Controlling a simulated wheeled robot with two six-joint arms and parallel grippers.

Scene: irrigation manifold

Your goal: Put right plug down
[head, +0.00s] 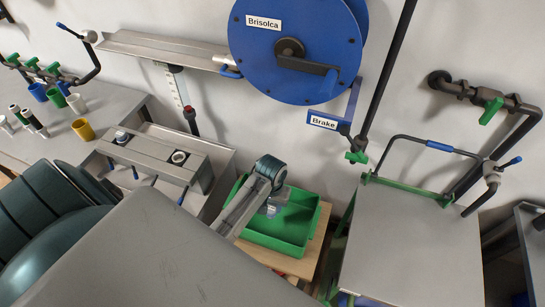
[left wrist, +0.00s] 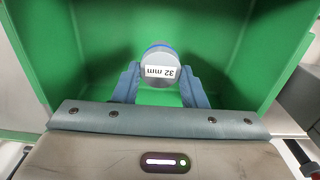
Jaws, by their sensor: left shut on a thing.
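My left gripper (head: 273,203) is over the green tray (head: 292,238), pointing down into it. In the left wrist view its two blue fingers (left wrist: 158,90) are shut on a plug (left wrist: 157,68). The plug is a short round grey piece with a blue edge and a white label reading "32 mm". The green tray's floor (left wrist: 205,40) and walls surround it in that view. I cannot tell whether the plug touches the tray floor. My right gripper is not in view.
The tray sits on a wooden stand (head: 316,235). Left of it is a metal block (head: 150,160) with two round openings and blue levers. A blue reel (head: 290,45) labelled "Brisolca" hangs behind. A grey cart (head: 410,245) with a black handle stands at the right.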

